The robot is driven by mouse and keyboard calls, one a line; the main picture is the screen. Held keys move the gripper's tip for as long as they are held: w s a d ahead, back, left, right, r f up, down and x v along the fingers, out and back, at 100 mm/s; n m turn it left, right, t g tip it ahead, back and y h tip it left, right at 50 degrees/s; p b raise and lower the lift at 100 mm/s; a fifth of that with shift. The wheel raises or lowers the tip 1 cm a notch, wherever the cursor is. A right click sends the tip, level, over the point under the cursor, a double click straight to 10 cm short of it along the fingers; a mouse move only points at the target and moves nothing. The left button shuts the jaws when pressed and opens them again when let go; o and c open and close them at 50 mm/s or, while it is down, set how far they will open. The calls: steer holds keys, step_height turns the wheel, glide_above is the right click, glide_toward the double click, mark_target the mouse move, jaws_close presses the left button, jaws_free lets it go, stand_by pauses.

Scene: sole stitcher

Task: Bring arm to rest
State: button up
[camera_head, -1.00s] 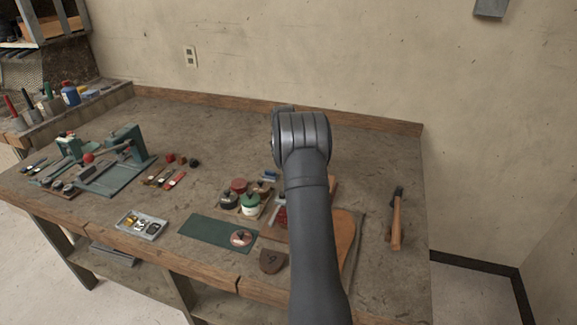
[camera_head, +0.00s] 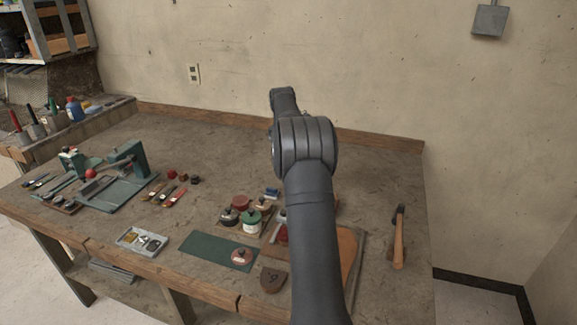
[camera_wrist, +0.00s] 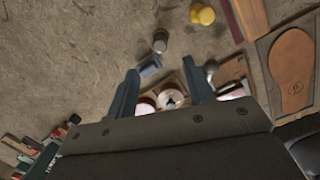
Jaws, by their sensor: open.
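My arm (camera_head: 312,235) rises from the bottom centre of the head view over the workbench (camera_head: 210,130). Its end is hidden behind the arm's joint there. In the wrist view my gripper (camera_wrist: 160,88) shows two fingers spread wide apart with no object held between them. It hangs above the bench, over a small blue block (camera_wrist: 149,66) and some round tins (camera_wrist: 171,98). The height above the bench cannot be told.
A hammer (camera_head: 398,238) lies at the right of the bench. A green mat (camera_head: 212,249), a metal tray (camera_head: 142,241) and a green clamp tool (camera_head: 127,160) are at the left. A sole-shaped piece (camera_wrist: 293,72) shows in the wrist view. The back centre of the bench is clear.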

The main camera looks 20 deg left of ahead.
steer(key=shift+r, duration=0.2)
steer(key=shift+f, duration=0.1)
steer(key=f, duration=0.4)
steer(key=w+f, duration=0.1)
steer(key=f, duration=0.7)
steer(key=shift+w+d+f, duration=0.15)
steer(key=shift+d+f, duration=0.05)
steer(key=shift+f, duration=0.05)
step_height(320, 180, up, 3)
steer(key=shift+r, duration=0.5)
steer(key=shift+f, duration=0.1)
